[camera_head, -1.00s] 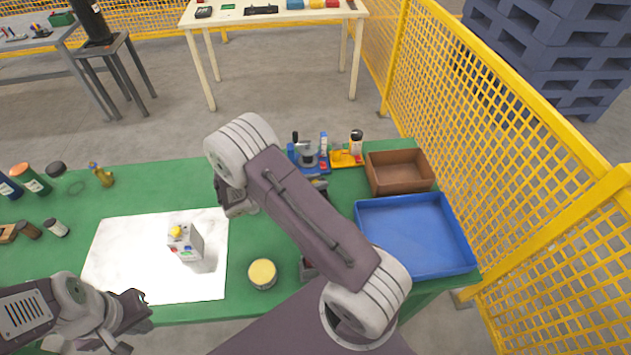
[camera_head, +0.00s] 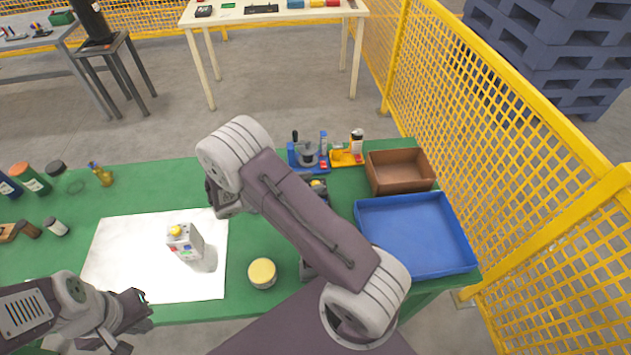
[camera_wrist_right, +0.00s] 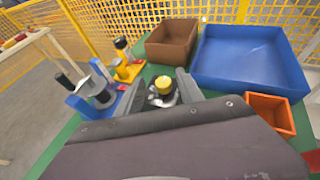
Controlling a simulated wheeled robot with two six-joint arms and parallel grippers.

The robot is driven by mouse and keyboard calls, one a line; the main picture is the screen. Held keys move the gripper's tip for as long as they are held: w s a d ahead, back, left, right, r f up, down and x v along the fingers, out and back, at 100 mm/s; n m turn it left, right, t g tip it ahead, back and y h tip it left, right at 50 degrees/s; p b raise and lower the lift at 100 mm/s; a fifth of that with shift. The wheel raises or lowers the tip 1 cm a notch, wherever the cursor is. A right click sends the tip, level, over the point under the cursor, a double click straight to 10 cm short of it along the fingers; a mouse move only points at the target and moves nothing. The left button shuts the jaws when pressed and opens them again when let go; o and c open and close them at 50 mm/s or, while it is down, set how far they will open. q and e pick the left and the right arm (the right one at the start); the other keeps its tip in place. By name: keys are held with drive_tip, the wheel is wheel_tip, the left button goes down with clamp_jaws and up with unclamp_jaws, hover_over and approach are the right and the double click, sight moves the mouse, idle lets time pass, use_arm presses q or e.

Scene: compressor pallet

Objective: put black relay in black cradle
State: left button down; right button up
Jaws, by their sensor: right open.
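A dark object with a yellow top (camera_wrist_right: 163,88) stands between the fingers of my right gripper (camera_wrist_right: 160,84) in the right wrist view. The fingers are open, one on each side of it. In the head view its yellow top (camera_head: 316,183) shows beside my right arm, which hides much of the area. I cannot tell whether this object is the black relay or the black cradle, and neither is clearly identifiable elsewhere. My left gripper (camera_head: 135,315) is open and empty near the front left of the green table.
A blue fixture (camera_head: 308,167) and yellow fixture (camera_head: 346,158) stand behind the yellow-topped object. A brown box (camera_head: 400,187), blue tray (camera_head: 414,272) and orange bin (camera_wrist_right: 270,113) lie to the right. A grey button box (camera_head: 184,243) stands on a white sheet (camera_head: 130,265). A yellow-lidded jar (camera_head: 262,272) is nearby.

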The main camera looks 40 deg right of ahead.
drive_tip(key=v, duration=1)
drive_tip(key=s+a+f+m+y, duration=0.1)
drive_tip(key=s+a+m+y, duration=0.1)
drive_tip(key=s+m+y, duration=0.3)
drive_tip(key=s+a+f+m+t+y, duration=0.1)
drive_tip(key=s+m+y, duration=0.5)
drive_tip(key=m, duration=0.7)
drive_tip(key=a+y, duration=0.1)
drive_tip(key=y, duration=0.1)
drive_tip(key=shift+s+a+f+t+y+b, duration=0.2)
drive_tip(key=shift+f+t+y+b, duration=0.1)
drive_tip(key=shift+y+b, duration=0.1)
drive_tip(key=shift+d, duration=0.1)
